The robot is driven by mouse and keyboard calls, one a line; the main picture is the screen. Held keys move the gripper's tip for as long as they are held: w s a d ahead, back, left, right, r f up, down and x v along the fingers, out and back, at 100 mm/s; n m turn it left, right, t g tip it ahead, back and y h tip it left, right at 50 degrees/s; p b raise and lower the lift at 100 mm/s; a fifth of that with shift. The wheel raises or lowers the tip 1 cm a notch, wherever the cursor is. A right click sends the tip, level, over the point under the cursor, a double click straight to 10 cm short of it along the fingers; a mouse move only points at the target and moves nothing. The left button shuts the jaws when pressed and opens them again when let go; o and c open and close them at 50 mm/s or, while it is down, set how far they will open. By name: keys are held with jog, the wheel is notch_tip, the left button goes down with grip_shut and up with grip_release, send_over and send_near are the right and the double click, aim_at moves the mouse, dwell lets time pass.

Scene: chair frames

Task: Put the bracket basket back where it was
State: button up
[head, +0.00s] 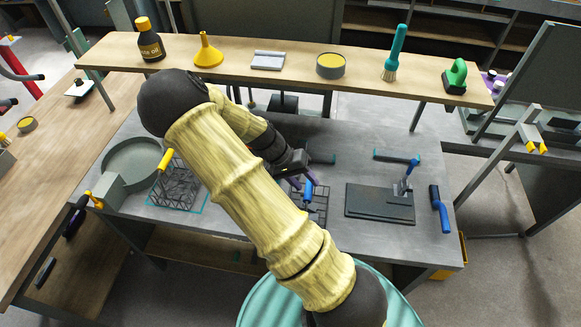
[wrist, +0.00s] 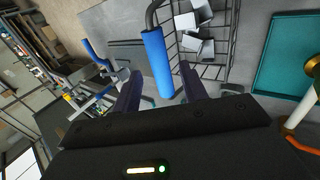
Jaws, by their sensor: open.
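A dark wire basket (head: 318,212) with a blue handle (head: 308,190) stands on the grey bench, partly hidden by my arm in the head view. In the wrist view the basket (wrist: 222,72) holds several pale grey block-like pieces, which look like brackets. My gripper (wrist: 160,72) is open, with its two fingers on either side of the blue handle (wrist: 158,62). I cannot tell whether the fingers touch it. A second wire basket (head: 178,188) with a yellow handle stands at the left, with a teal outline at its base.
A round grey pan (head: 130,160) is at left. A raised shelf (head: 290,62) with bottles and tools crosses behind.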

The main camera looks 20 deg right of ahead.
jog(key=b+v, duration=0.1)
jog(key=v, duration=0.8)
jog(key=shift+b, duration=0.4)
jog(key=s+a+r+n+t+y, duration=0.5)
jog(key=s+a+n+t, duration=0.1)
jog(key=s, duration=0.4)
jog(key=shift+a+r+n+y, duration=0.2)
jog(key=shift+a+n+y, duration=0.1)
jog(key=shift+n, duration=0.1)
jog(key=shift+s, duration=0.1)
dwell(0.6)
